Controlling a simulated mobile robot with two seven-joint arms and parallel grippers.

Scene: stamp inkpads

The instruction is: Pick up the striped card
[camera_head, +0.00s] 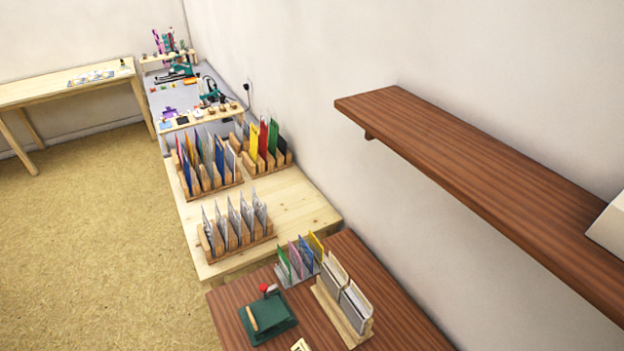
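I cannot make out for certain which card is striped; the cards are small at this distance. A small pale yellow card (300,345) with dark marks lies at the bottom edge, partly cut off. A small rack (297,270) on the dark brown table holds upright green, pink, blue and yellow cards. Beside it a wooden holder (343,313) holds grey and cream cards. Neither of my grippers is in view.
A green device (267,318) with a red knob stands on the dark table (385,325). The light wooden table (285,205) behind carries several card racks. A brown shelf (480,180) juts from the right wall. The floor (90,250) at left is clear.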

